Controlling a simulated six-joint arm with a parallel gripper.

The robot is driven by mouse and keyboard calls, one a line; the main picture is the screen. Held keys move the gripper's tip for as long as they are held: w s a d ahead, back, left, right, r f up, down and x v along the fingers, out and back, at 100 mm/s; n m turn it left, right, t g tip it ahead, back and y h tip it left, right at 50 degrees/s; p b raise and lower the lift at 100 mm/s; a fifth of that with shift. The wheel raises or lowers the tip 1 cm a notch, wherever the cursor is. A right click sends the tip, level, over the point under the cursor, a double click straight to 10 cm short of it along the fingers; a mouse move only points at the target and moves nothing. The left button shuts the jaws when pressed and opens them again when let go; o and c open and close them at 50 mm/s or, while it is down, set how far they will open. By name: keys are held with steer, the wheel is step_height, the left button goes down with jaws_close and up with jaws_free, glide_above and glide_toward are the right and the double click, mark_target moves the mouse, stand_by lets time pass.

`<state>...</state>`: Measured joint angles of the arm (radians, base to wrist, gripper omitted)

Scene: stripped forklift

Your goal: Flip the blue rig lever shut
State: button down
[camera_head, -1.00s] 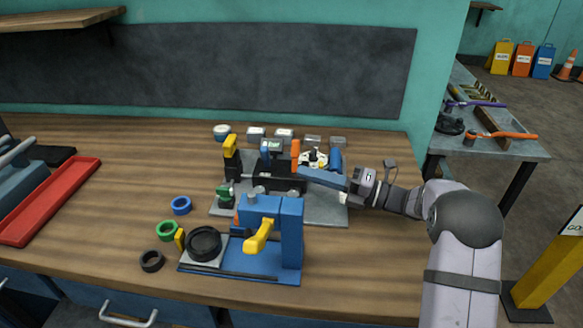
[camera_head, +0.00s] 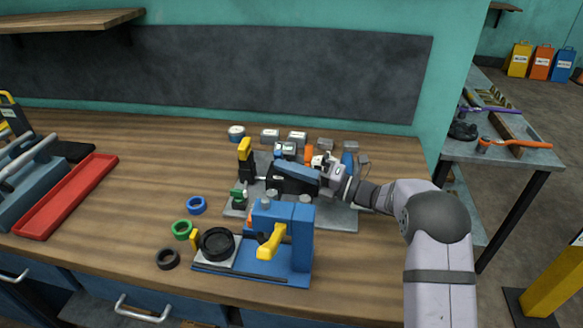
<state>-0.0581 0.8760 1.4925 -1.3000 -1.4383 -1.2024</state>
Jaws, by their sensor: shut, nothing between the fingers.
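My gripper (camera_head: 266,178) reaches in from the right over the grey rig plate (camera_head: 343,218). Its blue-topped body lies across the rig's middle, pointing left, with the fingers shut and empty. Its fingertips are small and hard to make out against the dark parts. Another blue upright (camera_head: 347,160) stands near the plate's back right. I cannot tell which is the blue lever, its exact angle, or whether my gripper touches it.
A blue fixture (camera_head: 302,240) with a yellow handle (camera_head: 270,242) stands close in front of the rig. Blue (camera_head: 197,205), green (camera_head: 182,229) and black (camera_head: 167,259) rings lie to its left. A red tray (camera_head: 65,195) lies far left. Bare bench separates tray and rings.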

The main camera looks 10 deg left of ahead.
mark_target(282, 154)
steer(key=shift+w+r+m, duration=0.3)
steer(key=shift+r+m, duration=0.1)
steer(key=shift+m, duration=0.2)
steer(key=shift+w+r+m+h+p, duration=0.2)
steer(key=shift+w+m+h+p, duration=0.1)
steer(key=shift+m, duration=0.1)
steer(key=shift+w+r+m+h+p, duration=0.15)
steer(key=shift+w+r+m+p, duration=0.15)
steer(key=shift+m, duration=0.25)
steer(key=shift+w+r+m+h+p, duration=0.15)
steer(key=shift+w+m+p, duration=0.15)
steer(key=shift+m, duration=0.25)
steer(key=shift+w+r+m, duration=0.1)
steer(key=shift+w+m, duration=0.55)
steer(key=shift+m, duration=0.35)
steer(key=shift+w, duration=0.45)
steer(key=shift+r, duration=0.1)
steer(key=b+v, duration=0.1)
steer(key=v, duration=0.9)
steer(key=shift+r, duration=0.4)
